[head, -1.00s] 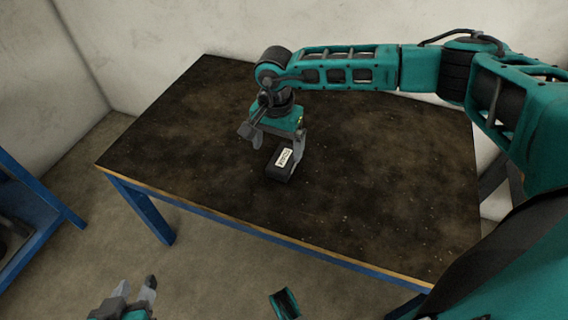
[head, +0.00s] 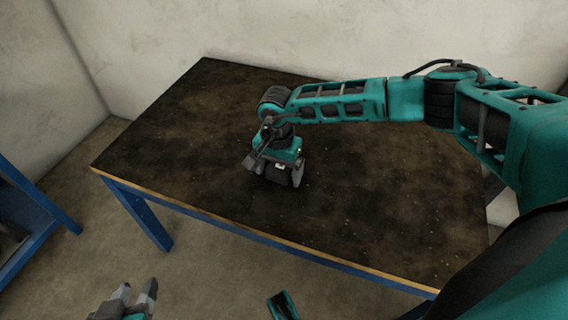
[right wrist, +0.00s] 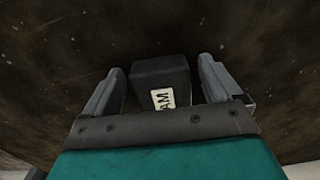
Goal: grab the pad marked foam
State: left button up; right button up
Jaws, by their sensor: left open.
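The pad is a dark block with a white label, and it sits on the table. In the right wrist view the pad (right wrist: 160,75) stands between the two fingers, and its label shows the letters "AM", the rest hidden by my gripper. There is a visible gap on each side of it. My right gripper (right wrist: 158,88) is open around the pad. In the head view the right gripper (head: 276,174) is low over the table, with the pad (head: 277,178) mostly hidden under it. My left gripper (head: 137,290) is open and empty, off the table's front edge.
The dark-topped table (head: 380,200) with a blue frame is otherwise clear. Walls stand behind it. A blue shelf or frame (head: 30,215) stands at the far left, with bare floor between it and the table.

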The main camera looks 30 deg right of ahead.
jog(key=c, duration=0.9)
jog(key=shift+c, duration=0.2)
